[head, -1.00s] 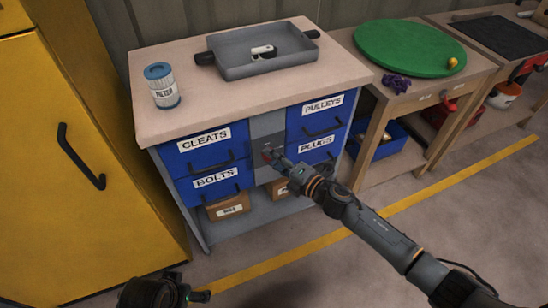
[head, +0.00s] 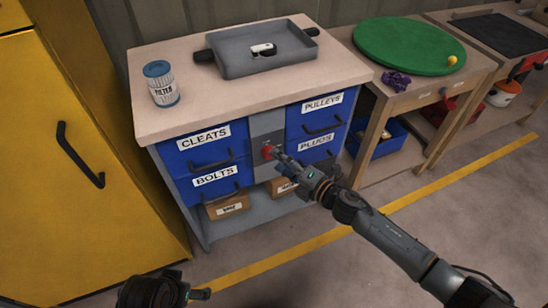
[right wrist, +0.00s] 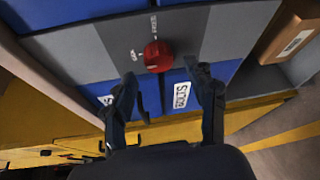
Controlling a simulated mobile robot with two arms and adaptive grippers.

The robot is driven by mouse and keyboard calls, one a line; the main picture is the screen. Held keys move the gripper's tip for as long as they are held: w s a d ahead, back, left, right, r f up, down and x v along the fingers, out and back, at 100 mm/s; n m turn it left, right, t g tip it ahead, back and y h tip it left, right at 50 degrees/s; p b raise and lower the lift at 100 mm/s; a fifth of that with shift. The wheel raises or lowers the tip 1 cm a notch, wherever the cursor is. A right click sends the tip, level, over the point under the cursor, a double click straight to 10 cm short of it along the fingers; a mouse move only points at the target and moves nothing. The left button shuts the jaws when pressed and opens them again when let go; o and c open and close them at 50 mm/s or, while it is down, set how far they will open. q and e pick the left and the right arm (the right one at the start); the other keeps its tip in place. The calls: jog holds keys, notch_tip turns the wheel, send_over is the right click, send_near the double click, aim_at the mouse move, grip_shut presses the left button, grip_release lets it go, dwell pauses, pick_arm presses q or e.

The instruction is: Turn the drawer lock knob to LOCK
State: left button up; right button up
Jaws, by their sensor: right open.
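The red lock knob (head: 267,152) sits on the grey panel (head: 266,126) between the two columns of blue drawers. In the right wrist view the round red knob (right wrist: 157,57) has small white markings above it and to its left. They are too small to read surely, and I cannot tell which one the knob points to. My right gripper (head: 283,159) is open, just right of the knob in the head view. In the right wrist view its fingers (right wrist: 166,88) are spread below the knob, apart from it and empty. My left gripper (head: 198,295) is low at the bottom edge, its jaw state unclear.
The drawers read CLEATS (head: 205,138), BOLTS (head: 214,177), PULLEYS (head: 322,104) and PLUGS (head: 315,146). A filter canister (head: 161,84) and a grey tray (head: 240,68) stand on the bench top. A yellow cabinet (head: 75,150) stands left; open floor lies in front.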

jog(key=v, duration=0.9)
jog(key=shift+r, duration=0.1)
